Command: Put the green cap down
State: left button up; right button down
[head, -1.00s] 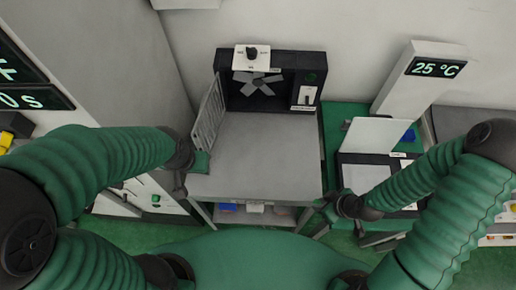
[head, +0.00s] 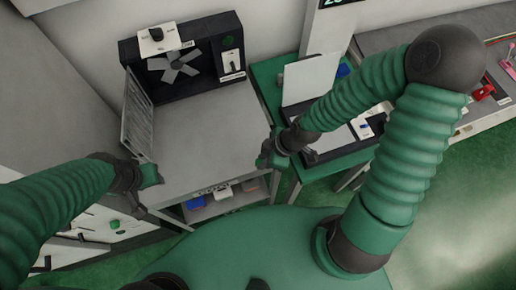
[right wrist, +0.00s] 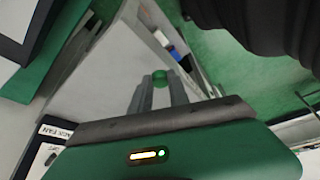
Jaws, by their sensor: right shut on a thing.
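The green cap (right wrist: 160,78) shows in the right wrist view as a small round green thing between my right gripper's fingertips (right wrist: 160,86). The right gripper is shut on it. In the head view the right gripper (head: 265,157) is by the right edge of the grey table (head: 205,135); the cap is too small to make out there. My left gripper (head: 144,186) is at the table's front left corner, and its finger opening cannot be told.
A black fan unit (head: 184,62) stands at the table's back, with a hinged grille (head: 138,115) at its left. A green table (head: 268,75) with a raised white lid (head: 310,78) is to the right. Coloured items (head: 222,191) lie on a shelf below. Green floor is clear at lower right.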

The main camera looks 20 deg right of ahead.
jog(key=shift+w+p, duration=0.5)
jog(key=shift+w, duration=0.7)
send_over(253, 145)
jog(key=s, duration=0.1)
jog(key=shift+d+f+p, duration=0.25)
jog(key=shift+d+p, duration=0.1)
jog(key=f, duration=0.3)
jog(key=shift+w+d+f, duration=0.1)
jog(key=shift+d+f, duration=0.05)
jog(key=shift+d, duration=0.15)
jog(key=shift+d+f, duration=0.15)
jog(key=shift+f, duration=0.1)
jog(key=c, duration=1.3)
grip_release()
jog(key=shift+a, duration=0.25)
pick_arm(q)
jog(key=shift+a+f, duration=0.2)
jog(key=shift+a, duration=0.15)
pick_arm(e)
jog(key=shift+o, duration=0.2)
jog(key=shift+d, duration=0.1)
